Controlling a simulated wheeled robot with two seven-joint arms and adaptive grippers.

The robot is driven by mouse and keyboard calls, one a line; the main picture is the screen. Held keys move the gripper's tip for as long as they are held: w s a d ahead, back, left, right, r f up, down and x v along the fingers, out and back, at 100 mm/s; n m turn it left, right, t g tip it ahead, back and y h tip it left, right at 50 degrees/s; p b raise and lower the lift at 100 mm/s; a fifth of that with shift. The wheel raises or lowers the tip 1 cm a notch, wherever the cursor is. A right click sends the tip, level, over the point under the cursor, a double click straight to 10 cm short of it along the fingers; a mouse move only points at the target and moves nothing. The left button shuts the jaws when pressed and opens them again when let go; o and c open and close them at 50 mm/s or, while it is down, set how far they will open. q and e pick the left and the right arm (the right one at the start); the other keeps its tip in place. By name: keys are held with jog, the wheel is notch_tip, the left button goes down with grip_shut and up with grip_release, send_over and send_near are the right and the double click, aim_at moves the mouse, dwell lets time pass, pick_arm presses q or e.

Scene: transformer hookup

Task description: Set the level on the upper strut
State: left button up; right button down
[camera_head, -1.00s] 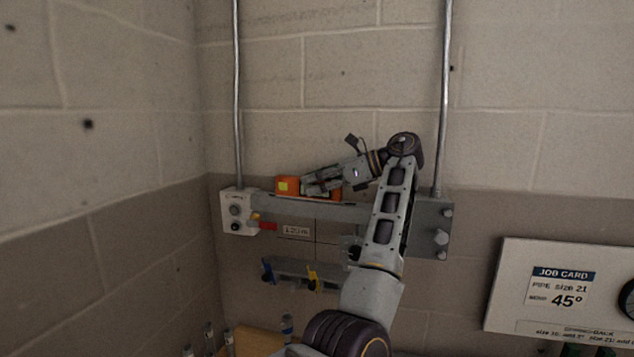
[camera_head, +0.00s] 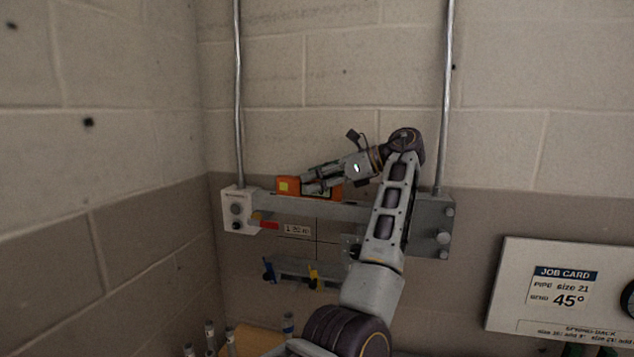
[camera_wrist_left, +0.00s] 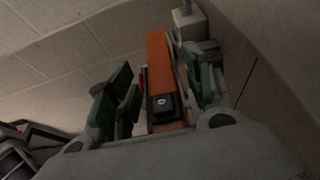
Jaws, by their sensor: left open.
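The orange level (camera_head: 288,186) with a yellow-green patch at its left end rests along the top of the upper strut (camera_head: 335,211), looking about parallel to it. My left gripper (camera_head: 312,187) is at the level, in front of its middle part. In the left wrist view, the level (camera_wrist_left: 158,62) with a black block on it runs between the green-padded fingers of the left gripper (camera_wrist_left: 165,90). The jaws are open, with a clear gap on the left side; on the right, finger and strut overlap, so contact there is unclear. My right gripper is out of view.
A pale box (camera_head: 238,212) and a grey box (camera_head: 432,226) stand at the strut's ends, with vertical conduits above. A lower strut (camera_head: 292,267) carries blue and yellow clamps. A job card board (camera_head: 562,288) is at right. Bottles (camera_head: 288,326) stand at the bottom.

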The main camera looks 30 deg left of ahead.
pick_arm(q)
jog(key=shift+r, duration=4.6)
jog(key=shift+s+f, duration=0.1)
